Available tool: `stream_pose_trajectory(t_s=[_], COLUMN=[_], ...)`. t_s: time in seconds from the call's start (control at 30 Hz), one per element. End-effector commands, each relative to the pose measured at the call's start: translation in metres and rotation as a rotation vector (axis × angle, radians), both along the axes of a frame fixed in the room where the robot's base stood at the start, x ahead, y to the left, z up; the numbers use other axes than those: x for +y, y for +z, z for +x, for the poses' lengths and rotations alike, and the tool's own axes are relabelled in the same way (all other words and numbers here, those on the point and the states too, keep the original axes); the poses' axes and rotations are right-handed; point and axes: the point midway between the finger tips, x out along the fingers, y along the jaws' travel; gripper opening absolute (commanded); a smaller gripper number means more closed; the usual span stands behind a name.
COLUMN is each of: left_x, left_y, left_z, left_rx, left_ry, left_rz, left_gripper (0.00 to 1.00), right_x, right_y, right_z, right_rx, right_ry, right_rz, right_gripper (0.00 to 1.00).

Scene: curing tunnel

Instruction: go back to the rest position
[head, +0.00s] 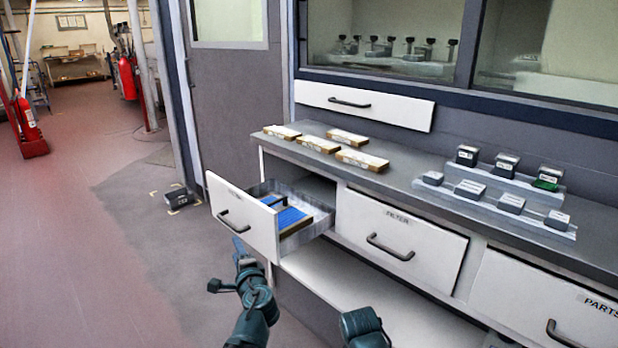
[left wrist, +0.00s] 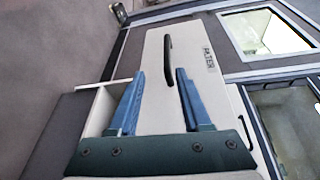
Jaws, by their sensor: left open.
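My left gripper (head: 241,252) is just in front of the open left drawer (head: 243,216), low and near its handle (head: 234,222). In the left wrist view my left gripper (left wrist: 160,74) has its two blue fingers wide apart with nothing held between them. The white drawer front (left wrist: 187,105) and its dark handle (left wrist: 168,58) show beyond the fingertips, and the handle looks clear of them. The drawer is pulled out and holds blue pieces (head: 291,217). A dark part of my right arm shows at the bottom edge of the head view; its gripper is out of sight.
The grey counter (head: 385,182) carries several wood-coloured boxes (head: 362,160) and a stepped rack (head: 490,202) of small blocks. The middle drawer (head: 395,240) and right drawer (head: 545,305) look shut. A dark box (head: 178,198) lies on the floor. The floor at left is open.

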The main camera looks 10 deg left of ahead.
Motion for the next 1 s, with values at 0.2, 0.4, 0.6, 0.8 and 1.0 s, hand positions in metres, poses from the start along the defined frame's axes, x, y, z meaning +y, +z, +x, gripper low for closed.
stream_pose_trajectory(t_s=[0.2,0.4,0.6,0.8,1.0], left_x=[-0.033,-0.106,-0.169,-0.213,-0.212], left_y=[-0.076,-0.154,-0.186,-0.180,-0.137], left_z=[-0.039,-0.107,-0.168,-0.216,-0.214], left_rx=[0.111,0.380,0.632,0.839,0.831], left_ry=[0.231,0.470,0.617,0.713,0.711], left_rz=[-0.460,-0.847,-1.026,-1.109,-1.109], left_gripper=[0.48,0.48,0.48,0.48,0.48], right_x=[0.000,0.000,0.000,0.000,0.000], right_y=[0.000,0.000,0.000,0.014,0.057], right_z=[0.000,0.000,0.000,0.000,0.000], right_rx=[0.000,0.000,0.000,0.000,0.000], right_ry=[0.000,0.000,0.000,0.000,-0.001], right_rz=[0.000,0.000,0.000,0.000,0.001], right_gripper=[0.00,0.00,0.00,0.00,0.00])
